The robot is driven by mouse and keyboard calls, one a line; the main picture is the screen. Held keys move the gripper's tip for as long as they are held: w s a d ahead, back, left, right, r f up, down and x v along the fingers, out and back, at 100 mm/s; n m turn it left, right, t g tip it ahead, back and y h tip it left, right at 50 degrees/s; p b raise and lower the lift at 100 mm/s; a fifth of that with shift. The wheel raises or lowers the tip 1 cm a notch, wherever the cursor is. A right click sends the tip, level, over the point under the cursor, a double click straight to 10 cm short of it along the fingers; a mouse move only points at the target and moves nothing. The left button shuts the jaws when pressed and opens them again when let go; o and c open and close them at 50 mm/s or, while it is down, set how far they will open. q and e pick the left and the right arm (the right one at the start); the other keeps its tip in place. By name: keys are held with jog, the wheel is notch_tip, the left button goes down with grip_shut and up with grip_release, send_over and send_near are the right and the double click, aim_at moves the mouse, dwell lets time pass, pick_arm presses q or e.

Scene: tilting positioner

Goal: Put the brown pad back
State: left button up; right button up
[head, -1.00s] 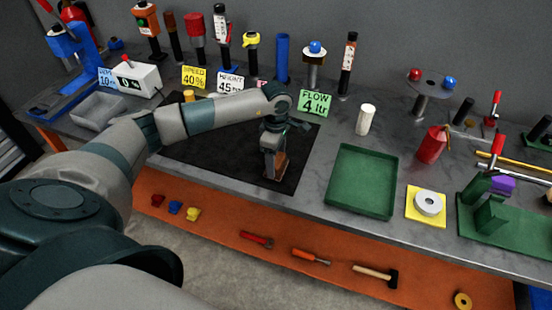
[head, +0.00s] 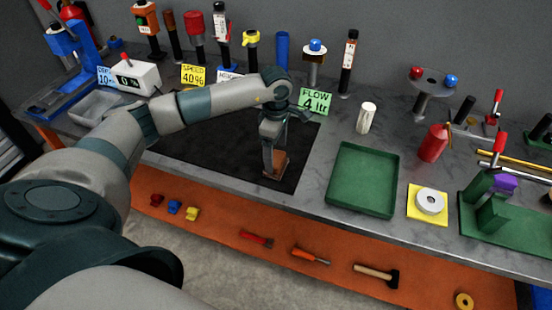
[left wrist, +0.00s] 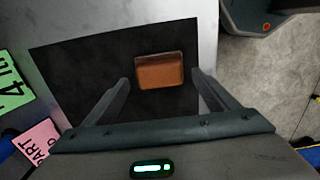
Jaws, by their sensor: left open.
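The brown pad (head: 279,166) lies near the front right of the black mat (head: 216,158). My left gripper (head: 272,168) points down over it, and a finger hides part of the pad in the head view. In the left wrist view the brown pad (left wrist: 160,72) shows between and beyond the two spread fingers (left wrist: 159,80), with a gap on either side. The left gripper is open and holds nothing. I cannot tell the exact height of the fingertips above the pad. My right gripper is not in view.
A green tray (head: 362,180) stands right of the mat, then a yellow square with a white ring (head: 429,202). A green FLOW card (head: 314,101) and a white cylinder (head: 367,117) stand behind. Several posts line the back. The mat's left part is clear.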

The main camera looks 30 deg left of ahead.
aim_at(276, 158)
pick_arm(q)
notch_tip(276, 158, up, 9)
jog(key=b, duration=0.2)
jog(key=shift+f, duration=0.15)
dwell(0.4)
dwell(1.0)
